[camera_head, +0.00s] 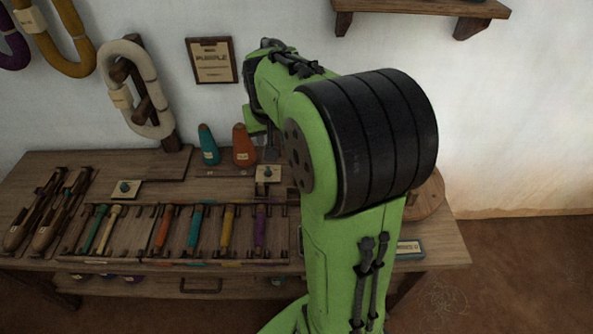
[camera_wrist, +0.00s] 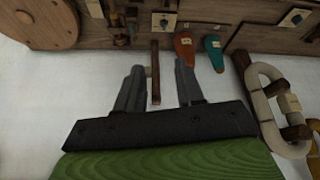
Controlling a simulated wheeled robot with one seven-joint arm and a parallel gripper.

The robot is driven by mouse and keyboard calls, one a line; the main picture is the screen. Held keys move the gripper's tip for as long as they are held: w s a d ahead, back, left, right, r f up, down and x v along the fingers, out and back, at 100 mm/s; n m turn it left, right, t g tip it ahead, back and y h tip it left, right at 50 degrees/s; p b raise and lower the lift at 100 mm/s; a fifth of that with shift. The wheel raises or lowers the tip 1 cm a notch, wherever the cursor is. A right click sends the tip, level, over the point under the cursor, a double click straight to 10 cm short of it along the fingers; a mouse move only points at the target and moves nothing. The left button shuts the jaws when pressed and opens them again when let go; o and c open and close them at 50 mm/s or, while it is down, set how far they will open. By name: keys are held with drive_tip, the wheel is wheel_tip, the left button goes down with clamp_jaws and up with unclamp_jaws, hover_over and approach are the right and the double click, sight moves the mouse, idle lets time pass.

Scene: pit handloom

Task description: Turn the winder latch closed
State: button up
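My gripper (camera_wrist: 157,67) is open in the wrist view, its two grey fingers apart. A dark brown wooden bar (camera_wrist: 155,72) shows between the fingers in that view; I see no grip on it and cannot tell whether it is the winder latch. A round wooden disc (camera_wrist: 42,22), perhaps part of the winder, is at the upper left there, with small wooden fittings (camera_wrist: 130,20) between it and the cones. In the head view the disc (camera_head: 427,197) is mostly hidden behind my green arm. The latch cannot be made out surely in either view.
Teal (camera_head: 208,146) and orange (camera_head: 243,146) cones stand at the back of the wooden bench (camera_head: 60,165). A rack (camera_head: 145,240) of coloured bobbins is in front. Cream plates with knobs (camera_head: 125,189) lie nearby. A yarn hank (camera_head: 112,75) hangs left; a shelf (camera_head: 420,10) is above.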

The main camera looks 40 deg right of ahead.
drive_tip(key=w+d+f+m+b, duration=0.3)
drive_tip(key=w+d+f, duration=0.1)
drive_tip(key=d+f, duration=0.9)
drive_tip(key=shift+g, duration=0.4)
drive_tip(key=b+x, duration=0.4)
drive_tip(key=x, duration=1.1)
drive_tip(key=shift+w+d+f, duration=0.1)
drive_tip(key=shift+w+f, duration=0.1)
drive_tip(key=shift+f, duration=0.05)
drive_tip(key=shift+c, duration=0.3)
clamp_jaws()
